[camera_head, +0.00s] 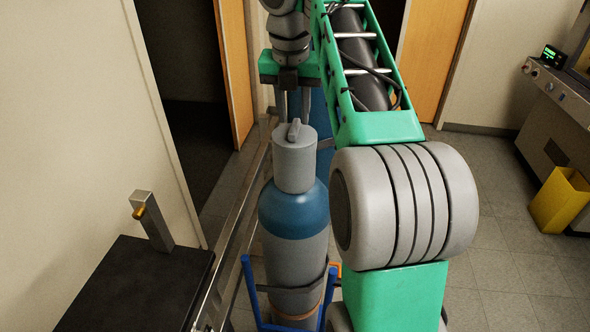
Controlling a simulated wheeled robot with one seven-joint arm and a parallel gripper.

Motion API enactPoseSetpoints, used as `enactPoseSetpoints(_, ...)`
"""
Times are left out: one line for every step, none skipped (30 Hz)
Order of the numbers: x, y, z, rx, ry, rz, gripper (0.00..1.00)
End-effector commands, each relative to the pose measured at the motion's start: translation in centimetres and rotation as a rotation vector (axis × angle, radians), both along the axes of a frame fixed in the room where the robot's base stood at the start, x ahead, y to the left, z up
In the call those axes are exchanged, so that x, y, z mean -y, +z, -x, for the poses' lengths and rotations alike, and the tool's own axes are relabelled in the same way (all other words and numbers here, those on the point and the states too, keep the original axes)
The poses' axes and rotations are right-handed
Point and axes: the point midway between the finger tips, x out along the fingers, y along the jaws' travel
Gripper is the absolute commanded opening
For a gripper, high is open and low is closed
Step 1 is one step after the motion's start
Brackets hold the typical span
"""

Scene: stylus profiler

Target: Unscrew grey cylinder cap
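The grey cylinder cap (295,163) sits upright on top of a gas cylinder (293,214) with a blue shoulder and grey body. A small raised handle (294,131) stands on the cap's top. My gripper (294,116) points down at the cap from above and behind. Its two fingers are apart, one on each side of the handle's line, with nothing seen held between them. I cannot tell whether the fingertips touch the cap, since its top edge hides their ends.
A blue frame (252,290) and a strap surround the lower cylinder. Another blue cylinder (322,110) stands behind. A black-topped stand (135,285) is at the lower left by the wall. A yellow bin (560,200) stands at the right beside a machine; the floor between is clear.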

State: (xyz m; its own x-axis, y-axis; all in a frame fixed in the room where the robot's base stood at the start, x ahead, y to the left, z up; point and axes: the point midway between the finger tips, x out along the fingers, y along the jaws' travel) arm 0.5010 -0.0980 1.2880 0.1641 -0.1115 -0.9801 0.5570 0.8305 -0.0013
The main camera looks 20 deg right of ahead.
Motion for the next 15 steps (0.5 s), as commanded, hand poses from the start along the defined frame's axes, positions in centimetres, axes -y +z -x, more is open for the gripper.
enactPoseSetpoints(0.1, -1.6, -0.1, -0.001, -0.002, -0.001, 0.33)
enactPoseSetpoints(0.2, -2.0, -0.2, 0.000, -0.003, -0.001, 0.33)
enactPoseSetpoints(0.2, -2.4, -0.3, 0.000, -0.002, 0.000, 0.33)
enactPoseSetpoints(0.3, -2.6, -0.4, 0.000, -0.002, 0.000, 0.33)
enactPoseSetpoints(0.3, -2.8, -0.4, 0.000, -0.001, 0.000, 0.33)
enactPoseSetpoints(0.3, -2.9, -0.4, 0.001, -0.001, 0.000, 0.33)
enactPoseSetpoints(0.3, -3.0, -0.5, 0.001, -0.002, 0.000, 0.33)
enactPoseSetpoints(0.3, -3.0, -0.5, 0.001, -0.002, 0.000, 0.33)
enactPoseSetpoints(0.3, -2.9, -0.5, 0.002, -0.002, -0.001, 0.33)
enactPoseSetpoints(0.3, -2.9, -0.5, 0.002, -0.002, -0.001, 0.33)
enactPoseSetpoints(0.3, -2.8, -0.5, 0.002, -0.002, -0.001, 0.33)
enactPoseSetpoints(0.3, -2.8, -0.5, 0.002, -0.002, -0.001, 0.33)
enactPoseSetpoints(0.3, -2.8, -0.5, 0.002, -0.002, -0.001, 0.33)
enactPoseSetpoints(0.3, -2.8, -0.5, 0.002, -0.002, -0.001, 0.33)
enactPoseSetpoints(0.3, -2.8, -0.5, 0.002, -0.002, -0.001, 0.33)
